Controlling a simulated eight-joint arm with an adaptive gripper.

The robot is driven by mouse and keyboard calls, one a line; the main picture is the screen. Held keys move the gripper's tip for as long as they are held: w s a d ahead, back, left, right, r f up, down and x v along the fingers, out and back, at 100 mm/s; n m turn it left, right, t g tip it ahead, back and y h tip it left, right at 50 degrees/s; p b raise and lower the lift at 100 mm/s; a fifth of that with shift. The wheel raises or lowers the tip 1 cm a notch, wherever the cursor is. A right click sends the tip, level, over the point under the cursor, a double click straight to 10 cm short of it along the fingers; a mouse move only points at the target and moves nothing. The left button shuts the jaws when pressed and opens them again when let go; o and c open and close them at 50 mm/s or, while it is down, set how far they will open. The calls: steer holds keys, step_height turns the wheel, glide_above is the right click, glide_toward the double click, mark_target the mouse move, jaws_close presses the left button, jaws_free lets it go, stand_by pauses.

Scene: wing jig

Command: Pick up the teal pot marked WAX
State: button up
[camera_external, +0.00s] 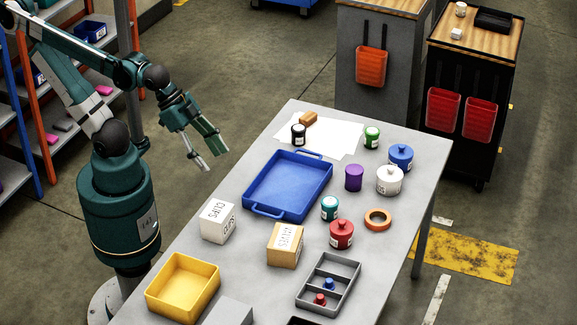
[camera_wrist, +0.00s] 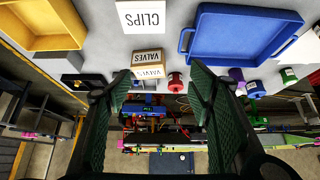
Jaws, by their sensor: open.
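The teal pot (camera_external: 330,208) stands upright on the grey table, just off the right side of the blue tray. It has a pale label too small to read. My gripper (camera_external: 215,158) is open and empty, hanging in the air off the table's left side, well away from the pot. In the wrist view the two fingers of my gripper (camera_wrist: 158,75) are spread apart with nothing between them. I cannot make out the teal pot in that view; a finger may hide it.
Near the pot stand a red pot (camera_external: 341,235), a purple pot (camera_external: 354,178), a white pot (camera_external: 389,181) and an orange ring (camera_external: 386,222). The blue tray (camera_external: 250,188), CLIPS box (camera_external: 217,222) and VALVES box (camera_external: 284,246) lie between my gripper's side and the pots.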

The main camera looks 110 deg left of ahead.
steer(key=shift+w+r, duration=0.1)
steer(key=m+g+p, duration=0.7)
steer(key=m+p, duration=0.2)
steer(key=m, duration=0.6)
glide_above(330, 201)
steer(key=f, duration=1.3)
steer(key=shift+s+d, duration=0.1)
steer(key=shift+s, duration=0.15)
steer(key=shift+w+a+f, duration=0.2)
steer(key=shift+f, duration=0.35)
